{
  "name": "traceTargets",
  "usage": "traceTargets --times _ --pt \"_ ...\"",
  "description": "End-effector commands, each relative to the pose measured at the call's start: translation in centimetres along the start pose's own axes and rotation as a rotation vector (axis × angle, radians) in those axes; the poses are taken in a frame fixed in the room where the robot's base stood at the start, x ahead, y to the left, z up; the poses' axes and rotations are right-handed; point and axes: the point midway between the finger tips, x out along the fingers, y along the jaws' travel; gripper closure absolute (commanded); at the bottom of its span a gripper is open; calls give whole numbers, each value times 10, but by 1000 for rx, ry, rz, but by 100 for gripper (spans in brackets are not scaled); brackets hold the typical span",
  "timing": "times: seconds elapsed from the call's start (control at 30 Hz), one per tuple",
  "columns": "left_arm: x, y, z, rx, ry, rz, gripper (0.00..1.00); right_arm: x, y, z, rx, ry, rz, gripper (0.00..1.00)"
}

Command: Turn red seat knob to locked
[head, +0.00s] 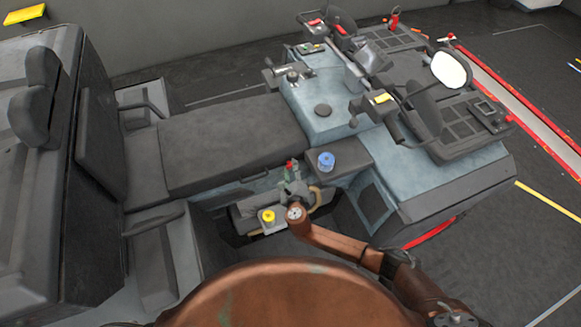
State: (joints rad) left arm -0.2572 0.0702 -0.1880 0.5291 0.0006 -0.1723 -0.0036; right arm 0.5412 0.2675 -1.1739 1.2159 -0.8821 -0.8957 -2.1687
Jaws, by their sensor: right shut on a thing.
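The vehicle's seat side has a row of small controls below the long dark seat cushion (235,140). A small red part (291,164), with green just below it, stands up right at my right gripper (292,184). I take it for the red seat knob, but the gripper covers most of it and its setting cannot be read. My right gripper reaches in from the lower right and is shut on it. A yellow knob (268,216) is at lower left of the gripper, and a blue knob (326,160) is to its upper right. My left gripper is out of view.
A tall dark seat back (92,130) with armrests stands on the left. The blue-grey console (325,95) and black control panels with levers (450,120) lie to the upper right. Open dark floor (500,240) is at the right.

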Motion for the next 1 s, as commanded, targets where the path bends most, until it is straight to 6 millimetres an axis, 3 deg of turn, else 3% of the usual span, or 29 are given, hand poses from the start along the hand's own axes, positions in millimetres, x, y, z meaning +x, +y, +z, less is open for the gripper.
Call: traceTargets --times 0.17,0.2,0.43,0.77,1.0 --pt "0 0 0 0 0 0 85 0 -2 0 1 0 -3 100" --pt "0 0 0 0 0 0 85 0 -2 0 1 0 -3 67" --pt "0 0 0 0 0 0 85 0 -1 0 1 0 -2 51" --pt "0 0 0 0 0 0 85 -3 0 0 1 0 0 51" --pt "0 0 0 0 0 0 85 -38 1 -1 4 0 3 51"
